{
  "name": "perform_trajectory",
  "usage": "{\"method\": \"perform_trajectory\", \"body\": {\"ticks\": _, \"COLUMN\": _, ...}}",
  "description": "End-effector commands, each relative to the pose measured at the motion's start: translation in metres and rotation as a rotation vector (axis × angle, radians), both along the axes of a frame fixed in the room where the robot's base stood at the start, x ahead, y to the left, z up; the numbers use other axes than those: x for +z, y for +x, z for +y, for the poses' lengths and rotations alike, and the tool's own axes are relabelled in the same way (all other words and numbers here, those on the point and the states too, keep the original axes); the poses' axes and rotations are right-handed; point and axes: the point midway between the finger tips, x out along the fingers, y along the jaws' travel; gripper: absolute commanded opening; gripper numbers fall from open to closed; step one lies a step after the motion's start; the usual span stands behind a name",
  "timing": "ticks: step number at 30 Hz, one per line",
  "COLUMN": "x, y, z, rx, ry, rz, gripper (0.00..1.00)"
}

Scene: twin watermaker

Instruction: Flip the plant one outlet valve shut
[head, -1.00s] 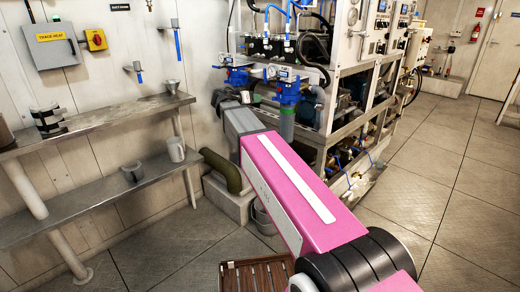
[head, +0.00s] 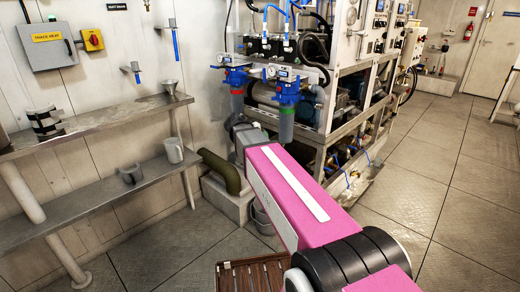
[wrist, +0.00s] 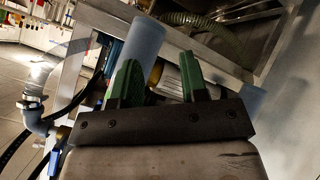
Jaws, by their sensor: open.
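My gripper (wrist: 160,88) shows in the wrist view with two green fingers spread apart and nothing held between them. In the head view my arm hides it. A pale blue cylinder (wrist: 142,48) stands just beyond the left finger. A small blue handle (wrist: 43,166) and a brass-coloured fitting (wrist: 63,133) show at the lower left of the wrist view, apart from the fingers. The machine skid (head: 330,85) stands beyond my arm in the head view, with two blue-topped filter housings (head: 287,98) (head: 236,80) on its near side. I cannot tell which part is the plant one outlet valve.
Metal shelves (head: 95,195) with jugs line the left wall. Two blue-lever taps (head: 176,42) (head: 137,74) are on that wall. A green pipe bend (head: 222,170) and a slatted wooden item (head: 255,277) are near the floor. Open floor (head: 440,170) lies at right.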

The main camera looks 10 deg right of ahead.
Motion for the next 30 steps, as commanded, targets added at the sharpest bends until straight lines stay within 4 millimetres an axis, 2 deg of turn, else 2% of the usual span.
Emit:
{"method": "perform_trajectory", "body": {"ticks": 3, "x": -0.016, "y": -0.012, "z": -0.004, "rx": 0.009, "ry": 0.029, "rz": 0.045, "gripper": 0.40}}
{"method": "perform_trajectory", "body": {"ticks": 9, "x": -0.035, "y": -0.024, "z": -0.008, "rx": 0.024, "ry": 0.067, "rz": 0.101, "gripper": 0.40}}
{"method": "perform_trajectory", "body": {"ticks": 17, "x": -0.042, "y": -0.028, "z": -0.009, "rx": 0.031, "ry": 0.083, "rz": 0.121, "gripper": 0.40}}
{"method": "perform_trajectory", "body": {"ticks": 22, "x": -0.042, "y": -0.028, "z": -0.009, "rx": 0.031, "ry": 0.083, "rz": 0.121, "gripper": 0.40}}
{"method": "perform_trajectory", "body": {"ticks": 23, "x": -0.042, "y": -0.028, "z": -0.009, "rx": 0.031, "ry": 0.083, "rz": 0.121, "gripper": 0.37}}
{"method": "perform_trajectory", "body": {"ticks": 24, "x": -0.042, "y": -0.028, "z": -0.009, "rx": 0.030, "ry": 0.082, "rz": 0.119, "gripper": 0.26}}
{"method": "perform_trajectory", "body": {"ticks": 26, "x": -0.038, "y": -0.024, "z": -0.007, "rx": 0.026, "ry": 0.075, "rz": 0.107, "gripper": 0.26}}
{"method": "perform_trajectory", "body": {"ticks": 29, "x": -0.016, "y": -0.008, "z": -0.002, "rx": 0.006, "ry": 0.042, "rz": 0.041, "gripper": 0.26}}
{"method": "perform_trajectory", "body": {"ticks": 30, "x": -0.002, "y": 0.002, "z": 0.002, "rx": -0.008, "ry": 0.020, "rz": -0.005, "gripper": 0.26}}
